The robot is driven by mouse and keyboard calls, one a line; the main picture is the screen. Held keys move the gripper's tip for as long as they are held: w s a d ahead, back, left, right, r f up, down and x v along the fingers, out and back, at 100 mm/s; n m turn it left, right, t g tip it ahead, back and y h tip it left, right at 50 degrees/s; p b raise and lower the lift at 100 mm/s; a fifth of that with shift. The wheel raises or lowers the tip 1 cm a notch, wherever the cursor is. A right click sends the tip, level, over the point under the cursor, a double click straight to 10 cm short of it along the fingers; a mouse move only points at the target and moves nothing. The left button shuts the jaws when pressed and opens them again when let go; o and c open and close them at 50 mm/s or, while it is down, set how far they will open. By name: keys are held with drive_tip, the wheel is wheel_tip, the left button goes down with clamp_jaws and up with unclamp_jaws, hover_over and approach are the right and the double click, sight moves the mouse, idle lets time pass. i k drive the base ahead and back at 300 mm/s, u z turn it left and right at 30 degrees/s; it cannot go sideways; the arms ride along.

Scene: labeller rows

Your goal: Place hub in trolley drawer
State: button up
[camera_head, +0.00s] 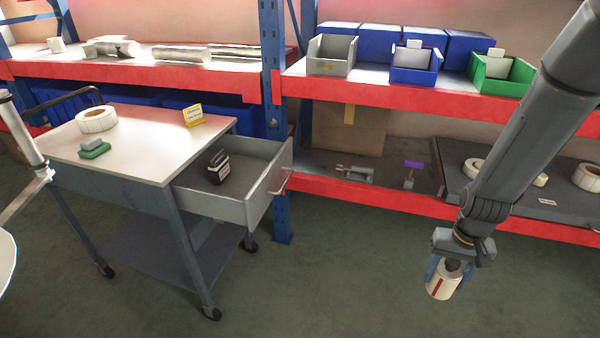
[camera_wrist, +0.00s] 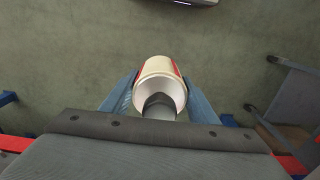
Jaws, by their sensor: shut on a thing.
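My gripper (camera_head: 450,272) hangs at the lower right of the head view, in front of the racking and above the floor. Its two blue fingers are shut on a cream cylinder with a red stripe, which I take as the hub (camera_head: 442,288). In the wrist view the hub (camera_wrist: 155,70) sits between the fingers, showing a pale hollow end with a grey part in it. The trolley drawer (camera_head: 258,205) is pulled open to the right, under the trolley top. A black stamp-like thing (camera_head: 218,167) stands inside toward its back; the drawer floor in front is bare.
The trolley top (camera_head: 150,155) carries a label roll (camera_head: 96,119), a green-based block (camera_head: 94,149) and a yellow card (camera_head: 193,115). A blue rack post (camera_head: 273,120) stands behind the drawer. Red-edged shelves hold bins and rolls. Floor between gripper and drawer is clear.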

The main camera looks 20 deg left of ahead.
sight(245, 184)
drive_tip(key=u, duration=0.7)
drive_tip(key=i, duration=0.6)
drive_tip(key=u, duration=0.6)
